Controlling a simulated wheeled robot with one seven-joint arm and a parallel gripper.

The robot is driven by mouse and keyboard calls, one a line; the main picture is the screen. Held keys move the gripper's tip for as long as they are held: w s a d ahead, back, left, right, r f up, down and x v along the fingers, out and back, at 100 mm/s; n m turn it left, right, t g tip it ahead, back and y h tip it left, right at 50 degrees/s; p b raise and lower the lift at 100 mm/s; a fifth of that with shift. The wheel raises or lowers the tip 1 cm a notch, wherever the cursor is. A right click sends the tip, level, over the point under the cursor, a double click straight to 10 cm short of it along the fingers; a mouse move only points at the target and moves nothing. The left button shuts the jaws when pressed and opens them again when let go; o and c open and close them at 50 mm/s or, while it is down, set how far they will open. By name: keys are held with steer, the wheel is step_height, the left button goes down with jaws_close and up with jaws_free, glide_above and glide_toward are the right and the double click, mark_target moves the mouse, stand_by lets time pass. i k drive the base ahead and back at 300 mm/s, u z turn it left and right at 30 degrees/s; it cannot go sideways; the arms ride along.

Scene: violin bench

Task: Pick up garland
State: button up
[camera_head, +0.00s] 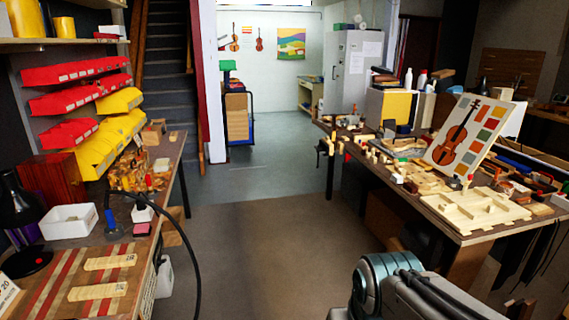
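I cannot make out a garland anywhere in the head view. Both benches hold many small items, and some are too small or crowded to tell apart. Part of my own arm shows at the bottom right of the picture, in front of the right bench. My gripper is out of view, so its state does not show.
A cluttered bench (448,222) stands right, with a violin picture board (465,135). A left bench (115,225) holds a white tray (68,222) and a black lamp (18,205); a dark cable hangs beside it. The floor (262,235) between is clear.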

mark_target(394, 145)
steer(key=z, duration=0.2)
steer(key=i, duration=1.6)
steer(key=z, duration=0.4)
steer(key=i, duration=1.95)
steer(key=z, duration=0.1)
